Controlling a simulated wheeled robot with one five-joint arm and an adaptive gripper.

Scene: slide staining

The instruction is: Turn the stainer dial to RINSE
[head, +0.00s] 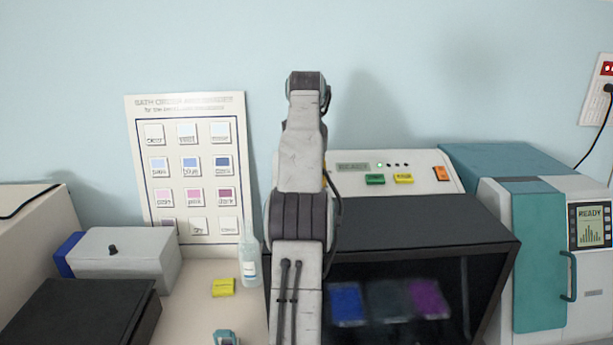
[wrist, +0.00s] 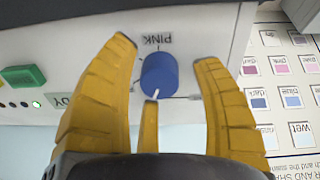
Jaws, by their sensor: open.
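The stainer (head: 430,222) is in the middle right of the head view, with a pale sloped control panel (head: 408,180) on top. My raised arm hides the panel's left part and the dial there. In the wrist view, which looks upside down, the blue round dial (wrist: 159,75) shows near the middle. Its white pointer mark is at the dial's lower edge in the picture. An inverted PINK label (wrist: 158,40) is above the dial. My gripper (wrist: 165,51) has yellow fingers spread open on both sides of the dial. Contact cannot be told. No RINSE label is readable.
A green button (head: 375,180), a yellow button (head: 404,178) and an orange switch (head: 441,173) are on the panel. A bath chart (head: 250,200) stands left of my arm. A bottle (head: 249,262) and yellow block (head: 223,288) are on the bench. A teal-doored machine (head: 540,260) is at right.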

